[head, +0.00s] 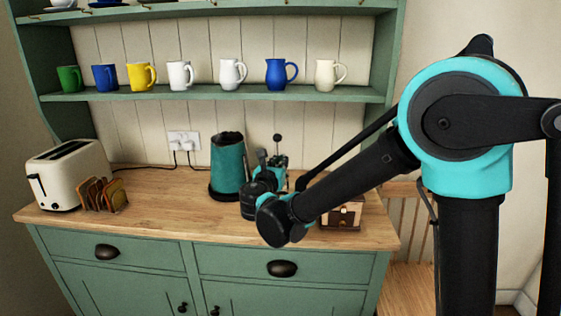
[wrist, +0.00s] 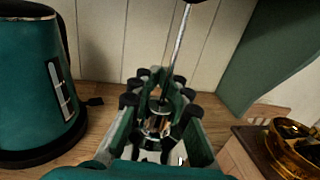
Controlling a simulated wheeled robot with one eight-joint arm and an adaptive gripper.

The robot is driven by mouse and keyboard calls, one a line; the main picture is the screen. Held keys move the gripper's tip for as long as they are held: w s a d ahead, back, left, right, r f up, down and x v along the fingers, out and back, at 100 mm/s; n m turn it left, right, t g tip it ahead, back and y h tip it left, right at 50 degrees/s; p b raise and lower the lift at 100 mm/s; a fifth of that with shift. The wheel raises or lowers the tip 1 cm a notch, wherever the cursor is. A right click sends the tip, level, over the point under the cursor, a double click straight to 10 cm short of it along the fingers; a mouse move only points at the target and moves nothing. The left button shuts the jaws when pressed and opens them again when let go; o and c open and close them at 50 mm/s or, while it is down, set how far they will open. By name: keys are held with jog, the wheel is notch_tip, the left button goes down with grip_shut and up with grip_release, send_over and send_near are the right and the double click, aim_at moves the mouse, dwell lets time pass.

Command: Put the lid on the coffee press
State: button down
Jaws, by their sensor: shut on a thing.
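My gripper (head: 276,165) is over the worktop, right of the teal kettle, mostly behind my own arm in the head view. In the wrist view its dark green fingers (wrist: 158,85) are closed around the lid. The lid's thin metal plunger rod (wrist: 181,40) rises between the fingertips, and its dark knob (head: 277,138) shows above them in the head view. Shiny metal (wrist: 157,124) shows low between the fingers. The coffee press cannot be made out; my gripper and arm cover that area, so I cannot tell how the lid sits relative to it.
The teal kettle (head: 228,166) stands close left of my gripper. A coffee grinder (head: 342,214) with a brass bowl (wrist: 292,148) is to the right. A toaster (head: 70,172) and toast rack (head: 103,194) stand at left. Mugs line the shelf (head: 215,96) above. Worktop between toast rack and kettle is clear.

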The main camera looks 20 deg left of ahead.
jog(key=shift+f, duration=0.6)
dwell(0.4)
jog(key=c, duration=1.7)
grip_release()
jog(key=s, duration=1.1)
jog(key=shift+d, duration=0.35)
